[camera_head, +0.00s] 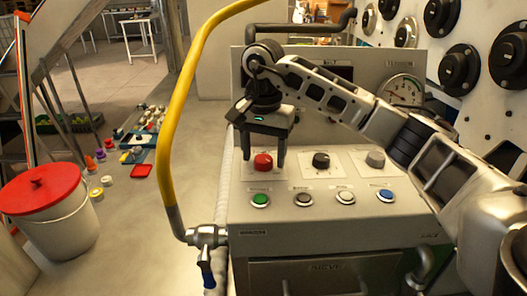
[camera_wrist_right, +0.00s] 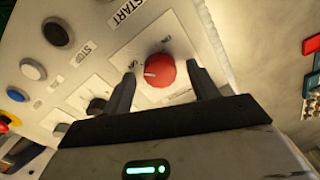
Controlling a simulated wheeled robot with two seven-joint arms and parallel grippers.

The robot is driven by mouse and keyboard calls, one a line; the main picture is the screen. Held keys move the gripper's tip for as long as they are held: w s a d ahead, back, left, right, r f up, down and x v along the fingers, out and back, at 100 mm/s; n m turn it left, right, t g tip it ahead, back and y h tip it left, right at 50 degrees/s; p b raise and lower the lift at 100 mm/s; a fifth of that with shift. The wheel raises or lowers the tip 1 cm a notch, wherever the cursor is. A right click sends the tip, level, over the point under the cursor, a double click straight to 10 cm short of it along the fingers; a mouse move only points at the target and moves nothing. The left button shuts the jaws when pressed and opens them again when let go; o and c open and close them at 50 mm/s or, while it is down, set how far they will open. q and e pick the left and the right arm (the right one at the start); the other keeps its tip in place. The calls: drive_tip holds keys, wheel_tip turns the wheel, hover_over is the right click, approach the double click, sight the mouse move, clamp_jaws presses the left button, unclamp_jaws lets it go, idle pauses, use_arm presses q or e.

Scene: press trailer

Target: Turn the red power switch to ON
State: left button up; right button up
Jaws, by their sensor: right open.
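The red power switch (camera_head: 263,162) is a round knob on the left of the control panel's upper row. It shows larger in the right wrist view (camera_wrist_right: 160,70), with a white pointer mark on its face. The label text around it is too blurred to read fully. My right gripper (camera_head: 265,160) is open, its two fingers pointing down on either side of the red knob. In the right wrist view the fingers (camera_wrist_right: 164,85) flank the knob with gaps on both sides, so they look apart from it. My left gripper is not in view.
A black knob (camera_head: 321,160) and a grey knob (camera_head: 375,158) sit to the right. Green (camera_head: 260,200), dark, white and blue (camera_head: 386,195) buttons line the lower row. A yellow pipe (camera_head: 183,100) rises left of the panel. A red-lidded bucket (camera_head: 50,215) stands at far left.

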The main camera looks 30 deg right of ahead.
drive_tip(key=shift+f, duration=0.15)
drive_tip(key=c, duration=1)
drive_tip(key=m, duration=1.3)
drive_tip(key=shift+m, duration=2.4)
